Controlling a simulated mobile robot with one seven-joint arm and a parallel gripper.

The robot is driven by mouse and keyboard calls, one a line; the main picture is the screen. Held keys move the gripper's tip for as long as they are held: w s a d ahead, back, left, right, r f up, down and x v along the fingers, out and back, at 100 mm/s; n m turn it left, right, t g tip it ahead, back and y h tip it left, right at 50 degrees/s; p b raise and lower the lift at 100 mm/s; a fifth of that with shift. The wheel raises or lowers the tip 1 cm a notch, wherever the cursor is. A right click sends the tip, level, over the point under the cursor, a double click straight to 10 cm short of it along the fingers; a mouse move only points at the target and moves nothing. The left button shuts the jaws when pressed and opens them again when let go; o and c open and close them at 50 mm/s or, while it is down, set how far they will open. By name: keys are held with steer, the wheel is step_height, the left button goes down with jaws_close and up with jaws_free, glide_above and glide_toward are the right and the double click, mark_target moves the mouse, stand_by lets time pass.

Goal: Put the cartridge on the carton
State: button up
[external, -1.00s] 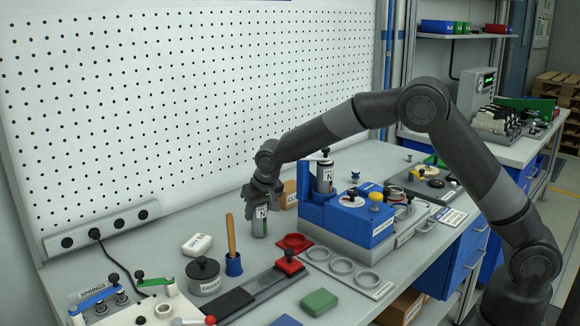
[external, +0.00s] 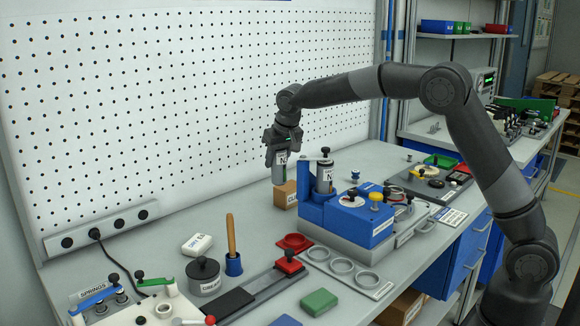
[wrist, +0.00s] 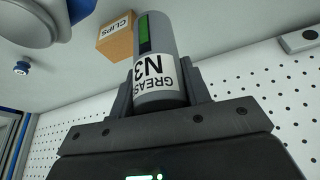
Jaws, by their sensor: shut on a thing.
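My gripper (external: 283,145) is shut on a grey grease cartridge (external: 279,169) with a white label. The cartridge hangs upright below the gripper. In the wrist view the cartridge (wrist: 157,65) shows the words GREASE N3 and a green strip, between the fingers (wrist: 160,95). The carton (external: 288,197), a small brown box, stands on the bench near the pegboard. In the external view the cartridge's lower end overlaps the carton's upper left; I cannot tell whether they touch. In the wrist view the carton (wrist: 115,38) shows a CLIPS label, beyond the cartridge and to its left.
A blue fixture (external: 345,218) holding a similar cartridge (external: 325,178) stands just right of the carton. A red tray (external: 294,242), a plate with rings (external: 342,267) and a blue cup with a wooden-handled tool (external: 233,264) lie nearer.

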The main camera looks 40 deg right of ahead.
steer(key=d+r, duration=0.3)
steer(key=d, duration=0.7)
steer(key=d+r, duration=0.2)
steer(key=d, duration=0.8)
steer(key=shift+w+a+f, duration=0.95)
steer(key=shift+a+f, duration=0.75)
steer(key=shift+f, duration=0.05)
steer(key=shift+w+a+f, duration=0.95)
steer(key=shift+a+f, duration=0.8)
steer(key=shift+w+a+f, duration=0.95)
steer(key=shift+a+f, duration=0.75)
steer(key=shift+f, duration=0.05)
steer(key=shift+f, duration=0.15)
steer(key=o, duration=1.1)
